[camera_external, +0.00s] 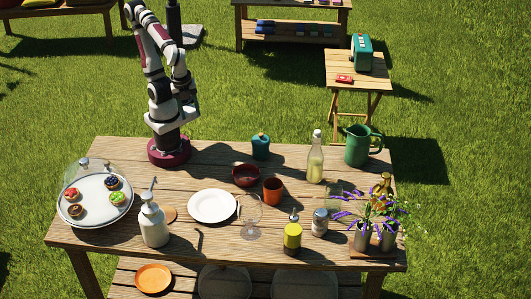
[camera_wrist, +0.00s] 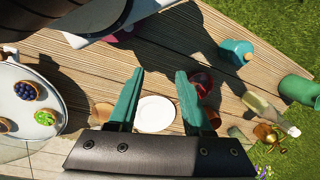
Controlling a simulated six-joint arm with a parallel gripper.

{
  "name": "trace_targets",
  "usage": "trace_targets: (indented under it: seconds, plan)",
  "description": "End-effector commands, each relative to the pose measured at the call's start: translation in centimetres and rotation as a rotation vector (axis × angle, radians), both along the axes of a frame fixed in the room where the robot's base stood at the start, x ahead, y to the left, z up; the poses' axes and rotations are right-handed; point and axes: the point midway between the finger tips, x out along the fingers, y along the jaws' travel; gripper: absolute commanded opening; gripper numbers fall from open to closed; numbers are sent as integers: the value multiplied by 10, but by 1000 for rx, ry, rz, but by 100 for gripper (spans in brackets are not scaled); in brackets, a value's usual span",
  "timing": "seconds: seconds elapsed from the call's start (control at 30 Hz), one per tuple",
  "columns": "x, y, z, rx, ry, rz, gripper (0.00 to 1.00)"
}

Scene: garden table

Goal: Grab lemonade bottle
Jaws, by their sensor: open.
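The lemonade bottle (camera_external: 315,160) is clear glass with pale yellow liquid and a whitish top. It stands upright at the back right of the table, left of a green pitcher (camera_external: 358,147). In the wrist view the bottle (camera_wrist: 262,108) shows at the right, outside the jaws. My gripper (camera_wrist: 158,76) has two green fingers spread wide apart, open and empty. In the external view my arm is folded up above its base at the table's back left, well away from the bottle; the fingers are hard to make out there.
The wooden table (camera_external: 120,155) also holds a teal jar (camera_external: 261,146), a dark red bowl (camera_external: 246,175), an orange cup (camera_external: 273,190), a white plate (camera_external: 212,206), a clear wine glass (camera_external: 250,214), a pump bottle (camera_external: 153,222) and flower pots (camera_external: 362,237). Bare wood lies behind the bowl.

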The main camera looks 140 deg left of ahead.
Motion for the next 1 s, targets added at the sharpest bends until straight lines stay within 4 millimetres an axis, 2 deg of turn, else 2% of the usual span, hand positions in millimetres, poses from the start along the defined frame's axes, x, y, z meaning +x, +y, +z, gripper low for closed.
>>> trace_targets:
  seconds: [0.33, 0.37, 0.6, 0.63, 0.83, 0.87, 0.93, 0.97, 1.0]
  plan:
    - [0, 0, 0, 0, 0, 0, 50]
    - [0, 0, 0, 0, 0, 0, 54]
    - [0, 0, 0, 0, 0, 0, 97]
    - [0, 0, 0, 0, 0, 0, 100]
    - [1, 0, 0, 0, -1, 1, 100]
    - [3, -1, -1, -5, -6, 7, 100]
    - [24, -3, -7, -32, -50, 52, 100]
    - [40, -4, -12, -52, -85, 86, 100]
    - [69, -4, -21, -83, -150, 146, 100]
